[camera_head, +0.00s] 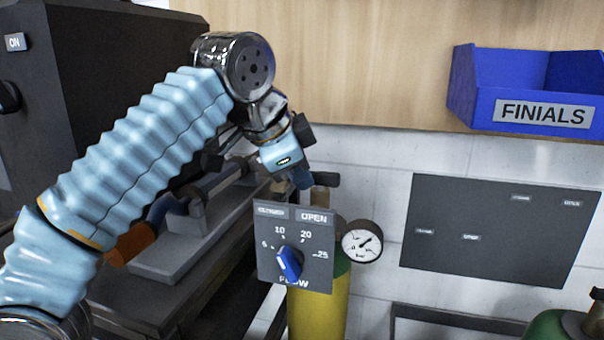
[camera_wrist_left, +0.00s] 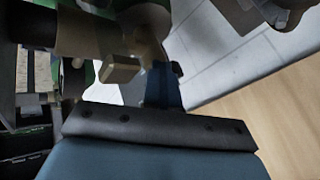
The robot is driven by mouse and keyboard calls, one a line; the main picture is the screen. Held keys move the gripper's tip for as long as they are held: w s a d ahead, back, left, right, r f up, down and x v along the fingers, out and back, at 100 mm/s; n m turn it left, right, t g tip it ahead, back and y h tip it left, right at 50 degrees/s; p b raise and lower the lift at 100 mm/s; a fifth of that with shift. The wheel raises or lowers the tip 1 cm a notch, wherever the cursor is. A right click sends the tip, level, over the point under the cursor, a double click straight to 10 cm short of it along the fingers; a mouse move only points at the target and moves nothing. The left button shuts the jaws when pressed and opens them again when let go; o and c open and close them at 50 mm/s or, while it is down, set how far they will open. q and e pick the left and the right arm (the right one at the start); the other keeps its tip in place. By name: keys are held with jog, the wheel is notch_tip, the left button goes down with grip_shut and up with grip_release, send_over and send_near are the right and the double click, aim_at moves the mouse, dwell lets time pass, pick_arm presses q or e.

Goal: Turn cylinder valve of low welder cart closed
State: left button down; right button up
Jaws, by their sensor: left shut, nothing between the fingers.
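The yellow gas cylinder (camera_head: 318,312) with a green shoulder stands at lower centre in the head view, partly behind a grey flow panel (camera_head: 266,236). The panel has a blue knob (camera_head: 288,262) and labels, one reading OPEN. A dark valve part (camera_head: 326,179) shows just above the panel; its exact shape and turn are unclear. My left gripper (camera_head: 303,180) is shut and empty, pointing down beside this part. In the left wrist view, its dark blue fingers (camera_wrist_left: 163,86) are together next to a brass-coloured fitting (camera_wrist_left: 120,70). Contact cannot be told. My right gripper is out of view.
A round gauge (camera_head: 362,242) sits right of the panel. A dark bench (camera_head: 130,298) with grey and orange parts lies left. A blue FINIALS bin (camera_head: 475,100) and a dark wall board (camera_head: 480,262) are right. A green cylinder (camera_head: 548,326) stands at lower right.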

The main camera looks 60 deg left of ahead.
pick_arm(q)
jog(key=shift+a+r, duration=0.1)
jog(key=shift+a, duration=0.15)
jog(key=p+v, duration=0.2)
jog(key=v, duration=1.1)
jog(key=shift+s+d+r, duration=0.2)
jog(key=shift+d, duration=0.15)
